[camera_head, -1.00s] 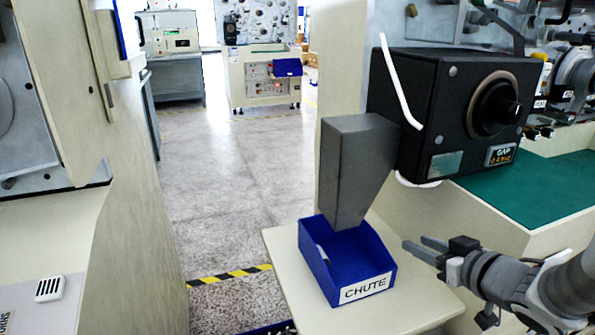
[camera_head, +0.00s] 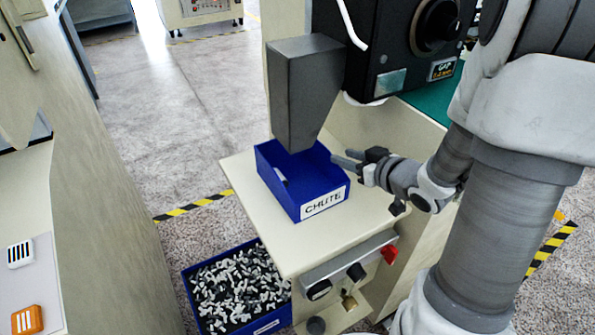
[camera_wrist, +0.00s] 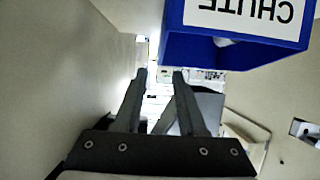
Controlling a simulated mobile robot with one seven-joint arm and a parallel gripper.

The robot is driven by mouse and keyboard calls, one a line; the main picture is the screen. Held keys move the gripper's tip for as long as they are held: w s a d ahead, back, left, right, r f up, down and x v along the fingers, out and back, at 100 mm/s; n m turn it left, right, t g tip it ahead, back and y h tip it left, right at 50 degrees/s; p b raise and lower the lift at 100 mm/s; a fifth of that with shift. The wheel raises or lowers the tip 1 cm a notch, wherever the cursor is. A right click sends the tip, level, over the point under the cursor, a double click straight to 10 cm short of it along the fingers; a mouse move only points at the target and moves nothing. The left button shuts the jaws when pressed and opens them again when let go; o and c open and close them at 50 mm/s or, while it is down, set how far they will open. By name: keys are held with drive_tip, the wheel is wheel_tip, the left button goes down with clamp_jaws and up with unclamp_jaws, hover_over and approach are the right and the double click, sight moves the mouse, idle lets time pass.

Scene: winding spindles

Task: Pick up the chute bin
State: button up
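The chute bin (camera_head: 305,188) is a blue open-topped box with a white CHUTE label on its front. It sits on a cream shelf (camera_head: 252,208), under the grey chute (camera_head: 303,95), whose lower end reaches down over it. My gripper (camera_head: 343,160) is at the bin's right side, near its rim, with two grey fingers pointing left. In the wrist view my gripper (camera_wrist: 160,76) is open and empty, with a gap between the fingers. The bin (camera_wrist: 240,50) shows there at the upper right, close to the fingers, apparently outside the gap. Contact cannot be told.
A black machine box (camera_head: 400,50) with a knob stands above and right of the shelf. A blue crate (camera_head: 200,312) full of small dark and white pieces is on the floor below left. Knobs and a red switch (camera_head: 389,254) are under the shelf. The aisle floor is clear.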

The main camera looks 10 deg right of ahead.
sight(325, 147)
drive_tip(key=x, duration=0.3)
drive_tip(key=shift+w+a+f+b, duration=0.1)
drive_tip(key=shift+w+f+b, duration=0.1)
drive_tip(key=shift+w+b, duration=0.1)
drive_tip(key=shift+b+x, duration=0.9)
drive_tip(key=shift+x, duration=1.8)
drive_tip(key=shift+a, duration=0.1)
drive_tip(key=shift+c, duration=0.3)
clamp_jaws()
